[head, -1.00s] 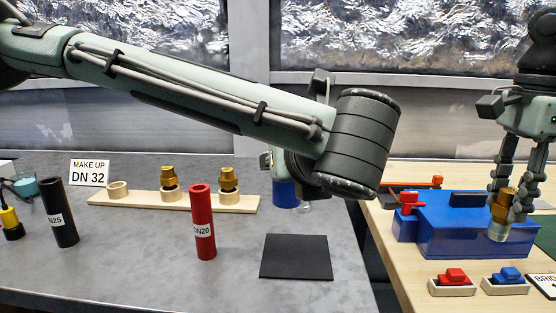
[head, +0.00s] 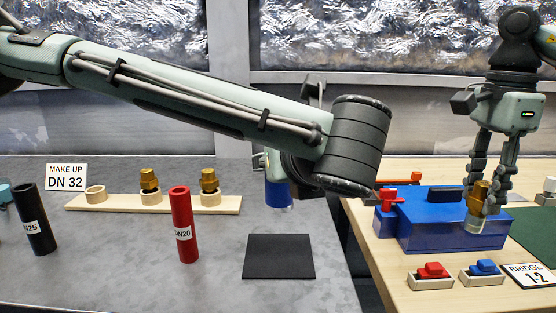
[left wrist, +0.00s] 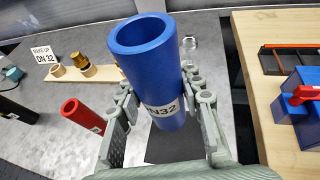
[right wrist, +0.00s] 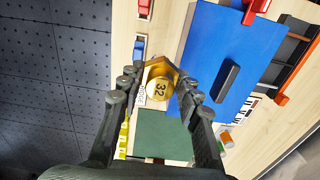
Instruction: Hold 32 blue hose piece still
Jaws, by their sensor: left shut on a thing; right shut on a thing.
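The blue hose piece (left wrist: 150,55), a thick open-ended tube with a white label reading N32, is in my left gripper (left wrist: 160,84). The fingers press on both sides of it near the label. In the head view only a blue part of the hose piece (head: 279,194) shows below my left arm, which hides the rest and most of the gripper. My right gripper (head: 482,203) is shut on a brass fitting (head: 479,193) in front of the blue box.
A black pad (head: 279,257) lies on the grey table. A red DN20 tube (head: 182,225) and a black tube (head: 35,220) stand there. A wooden rack (head: 120,203) holds brass fittings. The blue box (head: 430,232) and red and blue switches stand on the wooden table.

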